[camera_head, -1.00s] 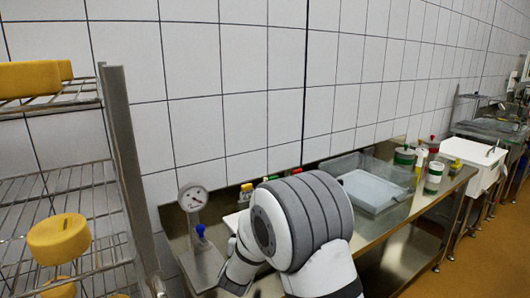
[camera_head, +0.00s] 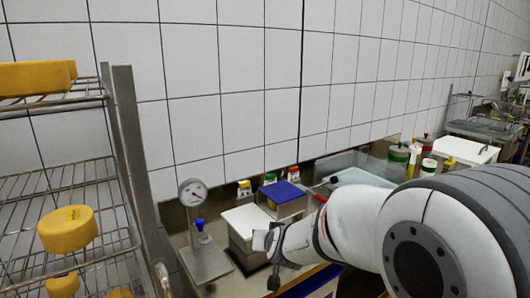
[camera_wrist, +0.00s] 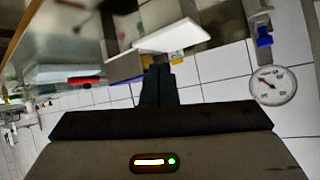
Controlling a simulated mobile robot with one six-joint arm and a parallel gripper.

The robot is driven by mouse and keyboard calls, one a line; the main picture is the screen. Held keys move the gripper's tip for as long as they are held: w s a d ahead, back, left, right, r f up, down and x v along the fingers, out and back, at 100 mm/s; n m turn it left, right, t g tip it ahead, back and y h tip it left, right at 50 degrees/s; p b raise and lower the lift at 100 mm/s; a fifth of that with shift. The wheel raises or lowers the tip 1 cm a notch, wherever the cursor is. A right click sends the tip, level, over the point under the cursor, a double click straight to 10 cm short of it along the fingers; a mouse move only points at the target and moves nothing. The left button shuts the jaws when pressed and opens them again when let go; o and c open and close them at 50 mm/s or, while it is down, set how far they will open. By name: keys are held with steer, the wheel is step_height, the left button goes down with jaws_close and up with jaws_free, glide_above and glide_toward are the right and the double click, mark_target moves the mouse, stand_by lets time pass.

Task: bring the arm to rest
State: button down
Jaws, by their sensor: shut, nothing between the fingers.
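My gripper (camera_wrist: 157,72) shows in the wrist view as two dark fingers close together, shut and empty. My white and grey arm reaches from the right of the head view toward the middle, over the front of the steel worktop. Its end is beside a white-topped box (camera_head: 246,221), right of the dial gauge (camera_head: 193,192). In the head view I cannot make out the fingertips clearly. In the wrist view the fingers point toward a white slab (camera_wrist: 180,37) and the tiled wall, apart from both as far as I can tell.
A wire rack (camera_head: 127,140) with yellow cheeses (camera_head: 67,229) stands at the left. A blue-lidded container (camera_head: 281,190) and bottles with coloured caps are behind my wrist. A basin (camera_head: 360,178), several tins and a white cooler (camera_head: 465,150) lie farther right.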

steer(key=s+d+g+h, duration=0.1)
steer(key=s+d+g, duration=0.3)
steer(key=s, duration=0.9)
steer(key=s+d+g+h, duration=0.1)
steer(key=s+d+g, duration=0.3)
steer(key=s+d, duration=0.5)
steer(key=s, duration=0.5)
steer(key=shift+s+d, duration=0.25)
steer(key=shift+d, duration=0.15)
steer(key=shift+r, duration=0.1)
